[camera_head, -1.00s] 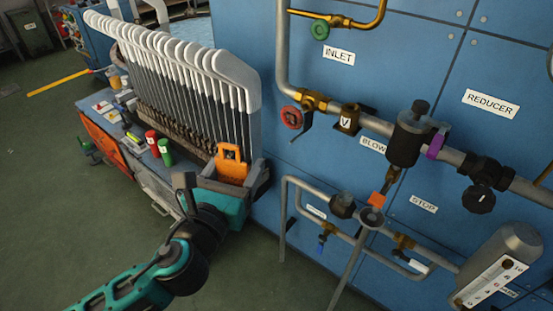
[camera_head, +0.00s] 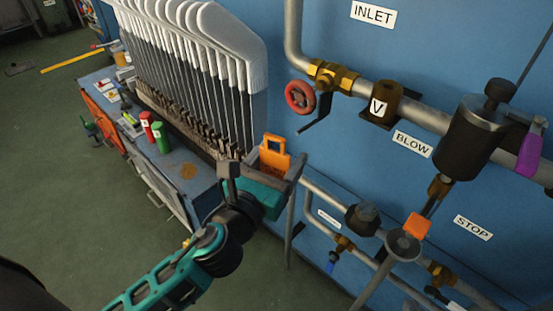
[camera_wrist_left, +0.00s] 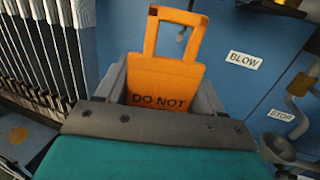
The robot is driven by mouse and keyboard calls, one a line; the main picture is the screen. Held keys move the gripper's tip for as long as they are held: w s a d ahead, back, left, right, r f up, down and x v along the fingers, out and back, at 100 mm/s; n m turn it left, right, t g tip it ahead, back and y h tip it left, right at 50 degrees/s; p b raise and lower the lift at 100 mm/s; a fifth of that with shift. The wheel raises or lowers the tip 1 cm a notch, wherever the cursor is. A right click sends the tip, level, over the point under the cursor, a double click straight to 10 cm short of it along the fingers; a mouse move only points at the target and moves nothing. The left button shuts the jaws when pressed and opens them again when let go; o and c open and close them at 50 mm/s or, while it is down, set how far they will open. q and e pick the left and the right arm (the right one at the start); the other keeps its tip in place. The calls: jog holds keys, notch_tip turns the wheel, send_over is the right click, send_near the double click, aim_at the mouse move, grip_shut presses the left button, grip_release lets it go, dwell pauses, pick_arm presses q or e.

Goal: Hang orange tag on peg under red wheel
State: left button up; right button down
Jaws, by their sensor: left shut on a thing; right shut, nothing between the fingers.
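The orange tag (camera_head: 275,157), a plate with an open loop handle at its top, is upright in my left gripper (camera_head: 277,170). That gripper is shut on its lower part. In the left wrist view the tag (camera_wrist_left: 163,82) reads "DO NOT"; its lower edge is hidden behind the gripper. The red wheel (camera_head: 299,97) is on the brass valve of the upper pipe, above and slightly right of the tag in the head view. A dark angled rod (camera_head: 314,119) shows just below the wheel; I cannot tell whether it is the peg. My right gripper is not in view.
A rack of white-topped sock boards (camera_head: 200,60) stands left of the tag on a bench with a red can (camera_head: 147,126) and a green can (camera_head: 158,136). Lower pipes (camera_head: 322,195) and a grey funnel (camera_head: 402,245) are to the right. Blue wall panel lies behind.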

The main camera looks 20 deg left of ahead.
pick_arm(q)
jog(key=w+d+f, duration=0.1)
jog(key=w+d, duration=0.1)
jog(key=w, duration=0.5)
jog(key=shift+w+d+f+b, duration=0.25)
jog(key=shift+d+b, duration=0.1)
jog(key=shift+b, duration=0.1)
dwell(0.3)
dwell(0.6)
jog(key=o, duration=1.1)
